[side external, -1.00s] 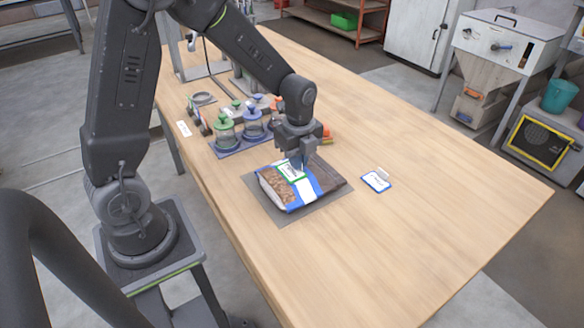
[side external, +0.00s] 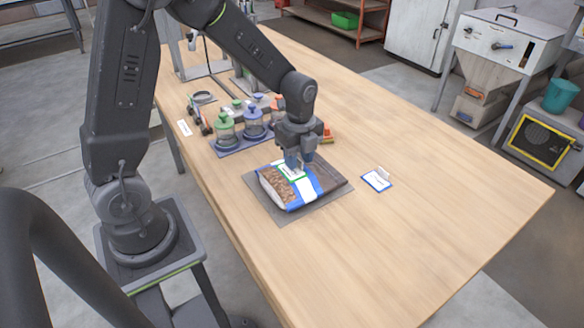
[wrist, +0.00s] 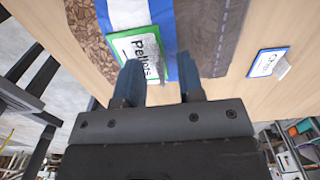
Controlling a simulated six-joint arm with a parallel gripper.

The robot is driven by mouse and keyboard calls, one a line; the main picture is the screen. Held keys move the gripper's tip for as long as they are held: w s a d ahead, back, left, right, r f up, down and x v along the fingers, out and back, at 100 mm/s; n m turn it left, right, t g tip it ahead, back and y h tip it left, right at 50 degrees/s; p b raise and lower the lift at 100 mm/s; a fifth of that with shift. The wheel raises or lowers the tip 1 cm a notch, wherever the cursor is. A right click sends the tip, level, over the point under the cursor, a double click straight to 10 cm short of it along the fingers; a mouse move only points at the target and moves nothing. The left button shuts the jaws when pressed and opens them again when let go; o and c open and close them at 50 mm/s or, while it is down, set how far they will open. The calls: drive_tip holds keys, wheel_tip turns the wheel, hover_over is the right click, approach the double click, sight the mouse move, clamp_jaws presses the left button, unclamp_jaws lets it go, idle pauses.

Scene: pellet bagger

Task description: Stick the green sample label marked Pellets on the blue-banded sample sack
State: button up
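The sample sack (side external: 328,179) lies flat on a grey mat (side external: 263,203). It has a pellet window, a blue band with a white strip, and a dark grey end. The green-bordered label, reading Pellets (wrist: 139,48), lies on the sack over the band area, near one edge. A pale tab stands up from it. My gripper (wrist: 160,82) is open, its two blue-grey fingers apart on either side of the tab. In the side view my gripper (side external: 298,165) is just above the label and partly hides it.
A blue-bordered label (side external: 377,181) with a tab lies on the table right of the sack. Lidded jars, green (side external: 225,131) and blue (side external: 254,124), stand on a tray behind. An orange object (side external: 327,134) sits behind my gripper. The table's right side is clear.

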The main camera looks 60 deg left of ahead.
sight(299, 159)
wheel_tip(299, 159, up, 13)
drive_tip(key=shift+r, duration=0.15)
idle(0.4)
drive_tip(key=s+d+r+n+t, duration=0.2)
drive_tip(key=s+n, duration=0.6)
drive_tip(key=n, duration=0.1)
drive_tip(key=s+d+r+n+t, duration=0.2)
drive_tip(key=s+d+n+t, duration=0.1)
drive_tip(key=s+n, duration=0.5)
drive_tip(key=shift+s+d+n+t, duration=0.15)
drive_tip(key=shift+d+n+t, duration=0.15)
drive_tip(key=shift+n, duration=0.2)
